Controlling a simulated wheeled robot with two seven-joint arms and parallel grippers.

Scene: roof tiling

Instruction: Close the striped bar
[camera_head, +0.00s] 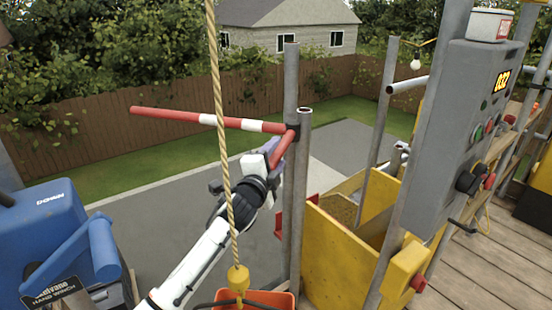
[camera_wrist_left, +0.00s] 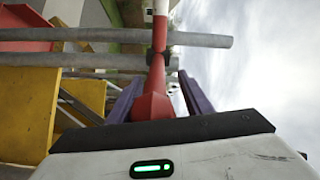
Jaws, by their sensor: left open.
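The red-and-white striped bar (camera_head: 190,116) sticks out to the left from a dark bracket (camera_head: 293,131) on a grey scaffold post. A short red arm runs down from the bracket to my left gripper (camera_head: 270,150). In the left wrist view, a red part of the bar (camera_wrist_left: 154,95) lies between the two purple fingers of my left gripper (camera_wrist_left: 160,95). The fingers are open, with a gap visible on both sides of it. Its near end is hidden behind the gripper body. My right gripper is not in view.
Two grey posts (camera_head: 286,200) stand right beside my left gripper. A rope (camera_head: 217,90) with a yellow weight and orange bucket (camera_head: 270,299) hangs in front of my left arm. A yellow chute (camera_head: 340,255) and grey control box (camera_head: 470,130) stand right; a blue winch (camera_head: 50,240) stands left.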

